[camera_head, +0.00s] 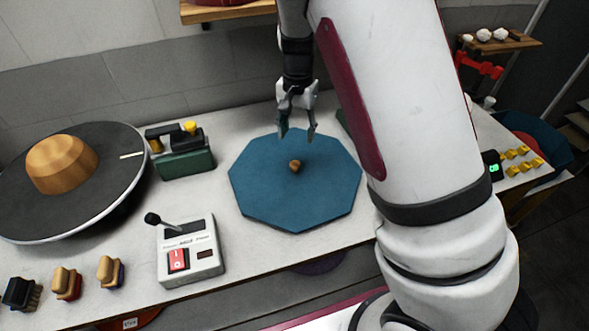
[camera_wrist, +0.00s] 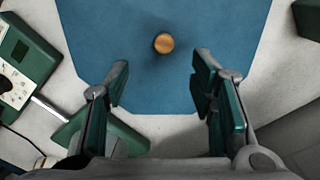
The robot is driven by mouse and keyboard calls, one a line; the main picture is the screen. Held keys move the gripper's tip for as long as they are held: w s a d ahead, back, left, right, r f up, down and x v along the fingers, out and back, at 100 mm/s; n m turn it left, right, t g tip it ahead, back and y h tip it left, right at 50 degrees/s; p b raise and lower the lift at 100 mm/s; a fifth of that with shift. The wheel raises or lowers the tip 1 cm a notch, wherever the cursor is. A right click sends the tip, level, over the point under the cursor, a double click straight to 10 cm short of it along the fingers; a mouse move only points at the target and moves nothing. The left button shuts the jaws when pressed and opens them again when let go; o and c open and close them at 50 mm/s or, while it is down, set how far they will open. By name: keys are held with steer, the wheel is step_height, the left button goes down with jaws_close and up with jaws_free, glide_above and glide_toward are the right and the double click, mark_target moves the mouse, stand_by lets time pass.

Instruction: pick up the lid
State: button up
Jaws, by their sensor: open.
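The lid looks to be the flat blue octagonal board (camera_head: 265,195) with a small round wooden knob (camera_head: 295,166) at its middle. It lies on the white bench in the body view. My gripper (camera_head: 297,136) is above the lid's far part, pointing down, open and empty. In the wrist view the lid (camera_wrist: 110,30) fills the upper middle, and the knob (camera_wrist: 164,43) sits ahead of the gap between my fingers (camera_wrist: 162,85). Nothing is between the fingers. The fingers are apart from the knob.
Left of the lid are a grey control box (camera_head: 190,255) with a lever, a green device (camera_head: 185,160) and a dark turntable (camera_head: 100,195) bearing a wooden hat block (camera_head: 62,163). Several brushes (camera_head: 108,272) lie at the front left. A shelf (camera_head: 228,10) hangs above.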

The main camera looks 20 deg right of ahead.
glide_above(295, 164)
steer(key=s, duration=0.1)
step_height(295, 164, down, 9)
steer(key=shift+d+r+p, duration=0.1)
steer(key=shift+r+p, duration=0.1)
steer(key=shift+p, duration=0.2)
steer(key=shift+w+f+p, duration=0.2)
steer(key=shift+f, duration=0.7)
steer(key=shift+w+f+p, duration=0.15)
steer(key=shift+f, duration=0.75)
steer(key=shift+w+f+p, duration=0.2)
steer(key=shift+f, duration=0.7)
jaws_close()
